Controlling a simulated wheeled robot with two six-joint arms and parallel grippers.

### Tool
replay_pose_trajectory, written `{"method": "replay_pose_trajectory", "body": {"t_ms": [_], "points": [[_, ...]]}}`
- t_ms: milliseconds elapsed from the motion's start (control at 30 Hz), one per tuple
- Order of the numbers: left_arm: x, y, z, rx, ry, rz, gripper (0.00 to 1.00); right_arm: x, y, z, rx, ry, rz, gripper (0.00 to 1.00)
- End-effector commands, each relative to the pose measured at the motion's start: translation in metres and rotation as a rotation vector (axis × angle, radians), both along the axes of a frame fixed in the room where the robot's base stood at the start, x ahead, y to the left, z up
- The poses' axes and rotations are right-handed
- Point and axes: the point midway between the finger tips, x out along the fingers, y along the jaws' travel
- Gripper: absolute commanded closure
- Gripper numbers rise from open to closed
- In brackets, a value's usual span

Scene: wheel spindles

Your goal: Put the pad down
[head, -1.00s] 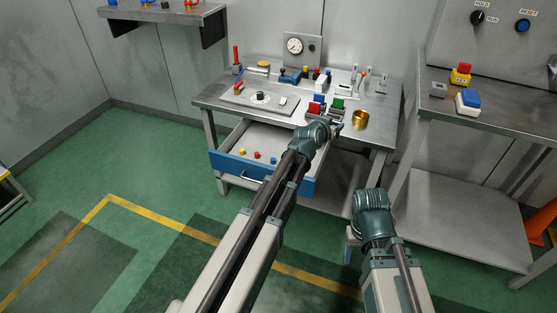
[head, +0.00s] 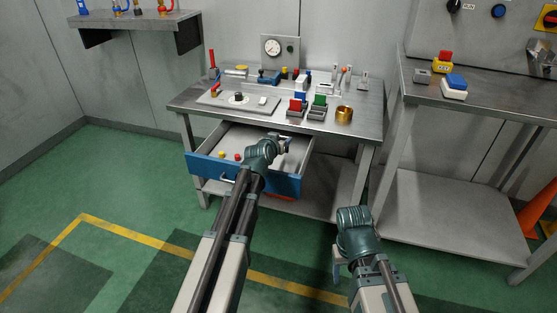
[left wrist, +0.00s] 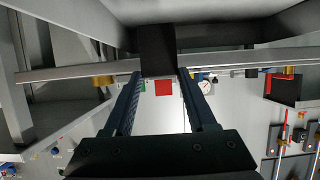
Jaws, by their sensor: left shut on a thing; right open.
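The pad (left wrist: 157,48) is a dark, nearly black block between the fingertips in the left wrist view. My left gripper (left wrist: 158,75) is shut on it. In the head view my left gripper (head: 286,143) is over the right part of the open drawer (head: 203,166), in front of the workbench (head: 180,104). There the pad is too small and too covered by the gripper to make out clearly. My right gripper (head: 338,262) hangs low in front of the bench, well away from it, open, with its fingers mostly hidden by its wrist.
Red and yellow pieces (head: 238,156) lie in the drawer's left part. On the bench stand red (head: 296,105) and green (head: 319,100) blocks in holders, a brass cup (head: 344,114), a plate (head: 215,99) and a gauge (head: 273,47). A second bench (head: 425,96) stands right.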

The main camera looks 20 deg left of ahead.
Motion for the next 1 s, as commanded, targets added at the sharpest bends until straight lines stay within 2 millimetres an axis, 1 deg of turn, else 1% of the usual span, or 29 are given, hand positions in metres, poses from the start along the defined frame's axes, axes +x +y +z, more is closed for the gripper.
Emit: {"method": "replay_pose_trajectory", "body": {"t_ms": [33, 100, 367, 467, 600, 700, 1000], "points": [[0.0, 0.0, -0.016, 0.0, 0.0, 0.0, 1.0, 0.0, 0.0, -0.016, -0.001, 0.0, 0.001, 0.38], [0.0, 0.0, -0.023, 0.0, 0.0, 0.0, 1.0, 0.0, -0.001, -0.022, -0.003, -0.001, 0.001, 0.38], [0.0, 0.0, -0.025, 0.0, 0.0, 0.0, 1.0, 0.0, -0.001, -0.025, -0.005, -0.002, 0.001, 0.38], [0.0, 0.0, -0.034, 0.0, 0.0, 0.0, 1.0, 0.0, -0.001, -0.034, -0.006, -0.002, 0.002, 0.38], [0.0, 0.0, -0.052, 0.0, 0.0, 0.0, 1.0, 0.001, -0.001, -0.052, -0.006, -0.003, 0.003, 0.38], [0.0, 0.0, -0.061, 0.0, 0.0, 0.0, 1.0, 0.001, -0.001, -0.061, -0.006, -0.003, 0.005, 0.38], [0.0, 0.0, -0.059, 0.0, 0.0, 0.0, 1.0, 0.001, -0.001, -0.059, -0.006, -0.003, 0.005, 0.38]]}}
